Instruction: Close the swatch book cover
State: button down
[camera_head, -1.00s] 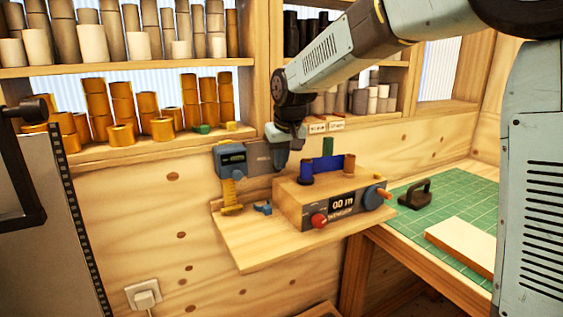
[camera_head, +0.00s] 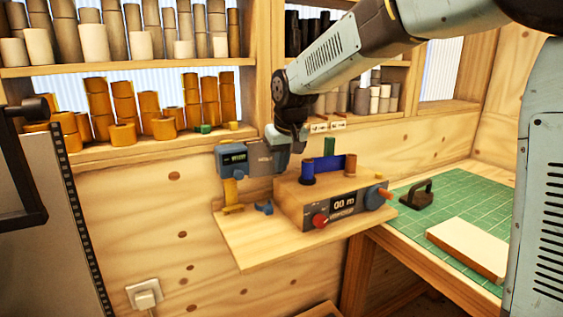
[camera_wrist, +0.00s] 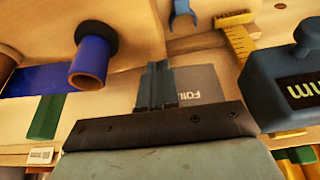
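A grey panel with "FOIL" lettering (camera_head: 266,160) stands by the wall beside a blue-grey measuring device; it also shows in the wrist view (camera_wrist: 202,82). It may be the swatch book cover, but I cannot tell for sure. My gripper (camera_head: 303,148) is just right of the panel, above the back of the wooden machine. In the wrist view, my gripper's fingers (camera_wrist: 156,68) are together with nothing seen between them. They overlap the panel's left part in that picture; I cannot tell whether they touch it.
The wooden machine (camera_head: 290,205) carries a blue roll (camera_head: 307,170) and a red knob (camera_head: 320,221). The measuring device (camera_head: 232,160) stands left. A dark handled tool (camera_head: 416,195) and a pale block (camera_head: 470,244) lie on the green mat (camera_head: 455,195). Shelves of rolls line the wall.

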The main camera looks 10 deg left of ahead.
jog(key=shift+s+d, duration=0.2)
jog(key=shift+s, duration=0.15)
jog(key=shift+s+d+r, duration=0.1)
jog(key=shift+s+d, duration=0.3)
jog(key=shift+s, duration=0.25)
jog(key=shift+s+d, duration=0.35)
jog(key=shift+s, duration=0.25)
jog(key=s+v, duration=0.1)
jog(key=v, duration=0.9)
jog(key=shift+s+m, duration=0.25)
jog(key=shift+m, duration=0.15)
jog(key=shift+d, duration=0.15)
